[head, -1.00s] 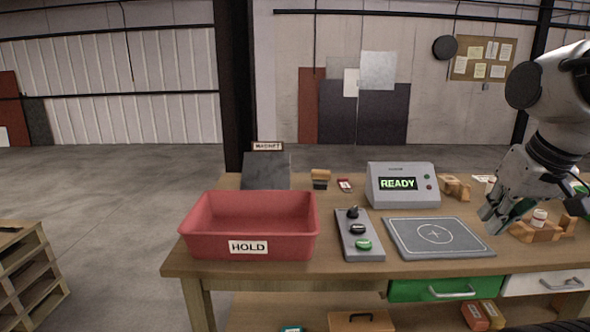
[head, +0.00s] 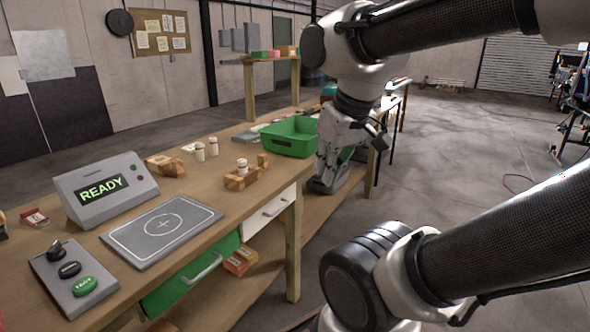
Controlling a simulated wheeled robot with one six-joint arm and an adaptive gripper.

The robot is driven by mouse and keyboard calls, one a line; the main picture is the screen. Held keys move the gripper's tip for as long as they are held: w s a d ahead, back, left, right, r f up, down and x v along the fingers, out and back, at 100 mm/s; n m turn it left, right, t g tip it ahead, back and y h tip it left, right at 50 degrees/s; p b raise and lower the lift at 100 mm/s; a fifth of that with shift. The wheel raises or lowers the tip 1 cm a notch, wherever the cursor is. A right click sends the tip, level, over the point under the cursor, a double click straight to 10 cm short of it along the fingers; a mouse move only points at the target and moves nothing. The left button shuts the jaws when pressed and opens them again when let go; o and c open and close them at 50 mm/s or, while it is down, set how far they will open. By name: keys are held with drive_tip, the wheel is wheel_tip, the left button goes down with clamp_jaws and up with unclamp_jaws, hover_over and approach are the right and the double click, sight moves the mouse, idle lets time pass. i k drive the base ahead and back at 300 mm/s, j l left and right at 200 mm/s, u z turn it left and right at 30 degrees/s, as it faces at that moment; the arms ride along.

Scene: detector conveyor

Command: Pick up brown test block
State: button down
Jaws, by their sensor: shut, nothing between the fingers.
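My gripper (head: 324,178) hangs pointing down at the right end of the workbench (head: 215,132), just right of a green bin (head: 289,138). Its fingers are shut, small and partly lost against grey parts behind. I cannot single out a brown test block for certain. Light-brown wooden pieces stand on the bench: a holder (head: 165,166) beside the display unit, and another holder (head: 236,183) with a small white-capped bottle (head: 242,165) in it. Both are left of my gripper and apart from it.
The display unit (head: 101,190) reads READY. In front are a grey pad (head: 160,232) with a circle mark and a button box (head: 72,280). A raised shelf (head: 262,61) holds coloured blocks. Open floor (head: 440,150) lies to the right.

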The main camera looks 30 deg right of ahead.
sight(235, 181)
drive_tip(key=z, duration=0.4)
drive_tip(key=i+l+u, duration=0.1)
drive_tip(key=i+l, duration=0.95)
drive_tip(key=i, duration=0.15)
